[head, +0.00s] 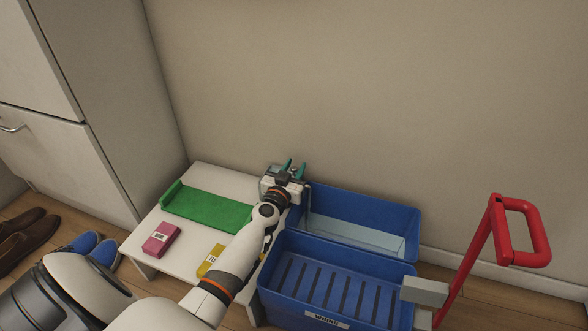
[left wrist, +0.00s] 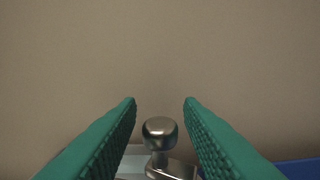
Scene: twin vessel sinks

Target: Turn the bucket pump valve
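A metal knob (left wrist: 160,130) on a short stem, which looks like the valve, shows at the bottom middle of the left wrist view. My left gripper (head: 294,166) is open, its two green fingers apart, over the back right corner of the white table beside the bucket. In the left wrist view its fingertips (left wrist: 160,102) stand on either side of the knob, with a gap on both sides. In the head view the gripper mostly hides the valve. The blue bucket (head: 388,297) has two compartments and a slatted tray in the front one. My right gripper is not in view.
The low white table (head: 197,238) carries a green tray (head: 212,211), a pink block (head: 161,239) and a yellow block (head: 210,260). A red handle (head: 476,258) rises at the bucket's right. A cabinet (head: 100,90) stands left; shoes (head: 88,245) lie on the floor. The wall is close behind.

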